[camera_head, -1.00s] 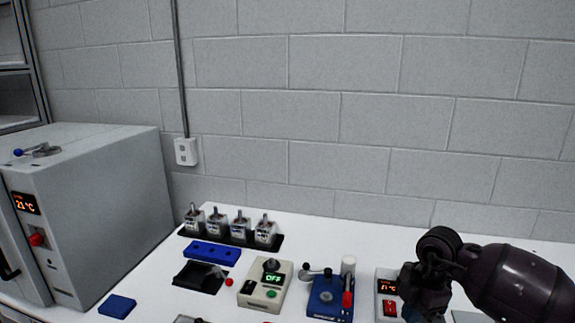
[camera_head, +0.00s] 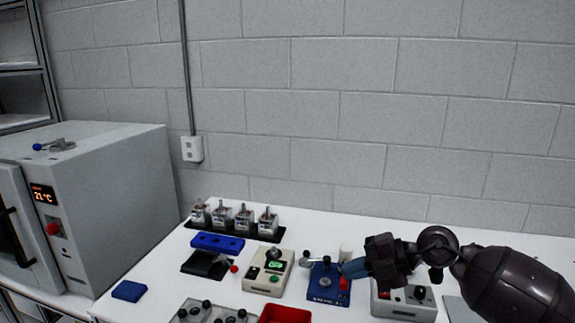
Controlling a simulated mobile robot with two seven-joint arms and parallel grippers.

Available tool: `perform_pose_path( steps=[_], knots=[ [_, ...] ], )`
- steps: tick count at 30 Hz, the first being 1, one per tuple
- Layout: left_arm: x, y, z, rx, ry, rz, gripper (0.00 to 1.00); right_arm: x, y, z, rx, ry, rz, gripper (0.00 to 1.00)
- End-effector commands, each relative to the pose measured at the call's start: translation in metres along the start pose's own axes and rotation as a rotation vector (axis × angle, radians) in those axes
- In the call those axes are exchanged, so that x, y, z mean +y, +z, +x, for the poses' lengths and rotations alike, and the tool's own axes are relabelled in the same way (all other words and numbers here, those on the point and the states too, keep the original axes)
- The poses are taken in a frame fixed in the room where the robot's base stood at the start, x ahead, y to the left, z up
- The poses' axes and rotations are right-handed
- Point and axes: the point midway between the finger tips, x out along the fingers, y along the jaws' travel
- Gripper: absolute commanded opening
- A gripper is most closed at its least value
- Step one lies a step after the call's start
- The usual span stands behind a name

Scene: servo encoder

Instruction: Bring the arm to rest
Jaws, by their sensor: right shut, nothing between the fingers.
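My right arm comes in from the right in the head view. Its dark gripper (camera_head: 354,268) points left, above the table and level with the back of the blue device (camera_head: 326,284). The blue fingers are shut with nothing visible between them. They overlap the right side of the blue device in the picture; I cannot tell whether they touch it. My left gripper is not in view.
The white table (camera_head: 140,310) holds a beige device (camera_head: 268,274) with a lit display, a grey device (camera_head: 405,305), a red tray (camera_head: 284,314) and several servos in a black rack (camera_head: 270,238). A grey oven (camera_head: 115,210) stands left.

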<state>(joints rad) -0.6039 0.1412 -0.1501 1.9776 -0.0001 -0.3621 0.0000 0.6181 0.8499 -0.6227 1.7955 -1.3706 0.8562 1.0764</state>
Motion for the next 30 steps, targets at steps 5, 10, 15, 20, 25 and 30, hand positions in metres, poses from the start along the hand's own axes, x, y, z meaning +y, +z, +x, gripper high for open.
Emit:
perform_pose_path(
  steps=[5,10,15,20,25,30],
  knots=[
    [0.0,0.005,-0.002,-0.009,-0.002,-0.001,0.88,0.04,-0.015,0.003,0.014,0.408,-0.026,0.0],
    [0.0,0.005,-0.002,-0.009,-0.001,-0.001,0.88,0.045,-0.005,-0.012,-0.115,0.746,0.097,0.0],
    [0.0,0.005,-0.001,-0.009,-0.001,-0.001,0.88,0.002,0.022,-0.029,-0.338,0.951,0.358,0.0],
    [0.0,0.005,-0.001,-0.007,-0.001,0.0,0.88,-0.071,0.037,-0.037,-0.527,1.007,0.654,0.0],
    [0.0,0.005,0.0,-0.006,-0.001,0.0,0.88,-0.158,0.032,-0.038,-0.66,1.002,0.978,0.0],
    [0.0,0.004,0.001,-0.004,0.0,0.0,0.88,-0.24,0.007,-0.037,-0.725,1.007,1.283,0.0]
  ],
)
